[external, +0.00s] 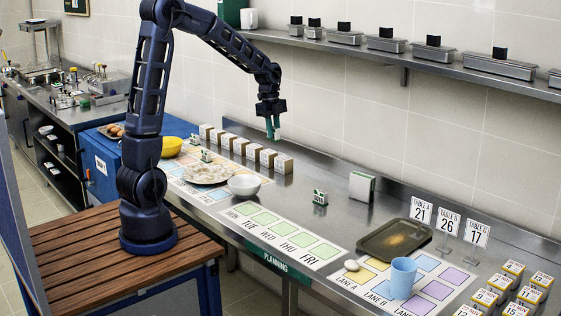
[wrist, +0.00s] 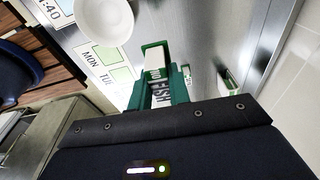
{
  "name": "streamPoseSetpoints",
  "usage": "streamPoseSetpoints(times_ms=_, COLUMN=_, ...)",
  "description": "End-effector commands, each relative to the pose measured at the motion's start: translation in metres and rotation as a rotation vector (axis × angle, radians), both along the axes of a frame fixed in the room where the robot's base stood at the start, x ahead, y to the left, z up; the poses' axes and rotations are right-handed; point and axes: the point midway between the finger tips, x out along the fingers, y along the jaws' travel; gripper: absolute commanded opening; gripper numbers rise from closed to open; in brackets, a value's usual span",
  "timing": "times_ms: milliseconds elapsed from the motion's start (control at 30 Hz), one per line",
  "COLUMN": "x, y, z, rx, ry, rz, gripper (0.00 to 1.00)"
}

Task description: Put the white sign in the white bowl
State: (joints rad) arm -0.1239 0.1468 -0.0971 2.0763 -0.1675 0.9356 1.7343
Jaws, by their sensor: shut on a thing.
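My gripper (external: 272,130) hangs over the back of the counter, above and to the right of the white bowl (external: 244,184). In the wrist view, my green-fingered gripper (wrist: 157,65) is shut on a small white sign (wrist: 161,95) with dark letters, partly hidden by the fingers. The sign is too small to make out in the external view. The white bowl also shows in the wrist view (wrist: 103,18), at the top left, apart from the gripper. The inside of the bowl looks empty.
A row of white boxes (external: 267,157) stands along the wall. A plate (external: 208,172) and a yellow bowl (external: 172,146) are left of the white bowl. A small green-and-white sign (external: 320,198) and a white holder (external: 362,187) stand to the right. Bare counter lies between.

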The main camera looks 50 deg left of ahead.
Motion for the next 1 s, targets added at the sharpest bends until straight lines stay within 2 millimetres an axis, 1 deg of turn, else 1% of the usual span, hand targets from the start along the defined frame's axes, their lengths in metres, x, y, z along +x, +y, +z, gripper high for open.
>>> streamPoseSetpoints(times_ms=33, x=-0.014, y=0.007, z=0.003, rx=0.001, ry=-0.002, rz=0.007, gripper=0.0)
streamPoseSetpoints(times_ms=200, x=-0.057, y=0.026, z=0.005, rx=0.001, ry=-0.001, rz=0.021, gripper=0.0)
streamPoseSetpoints(times_ms=300, x=-0.078, y=0.033, z=0.005, rx=0.0, ry=-0.001, rz=0.027, gripper=0.0)
streamPoseSetpoints(times_ms=400, x=-0.094, y=0.038, z=0.005, rx=0.0, ry=0.0, rz=0.032, gripper=0.0)
streamPoseSetpoints(times_ms=567, x=-0.106, y=0.042, z=0.001, rx=-0.001, ry=0.001, rz=0.035, gripper=0.0)
streamPoseSetpoints(times_ms=667, x=-0.108, y=0.042, z=-0.01, rx=-0.001, ry=0.002, rz=0.036, gripper=0.0)
streamPoseSetpoints(times_ms=1000, x=-0.108, y=0.042, z=-0.083, rx=-0.002, ry=0.005, rz=0.035, gripper=0.0)
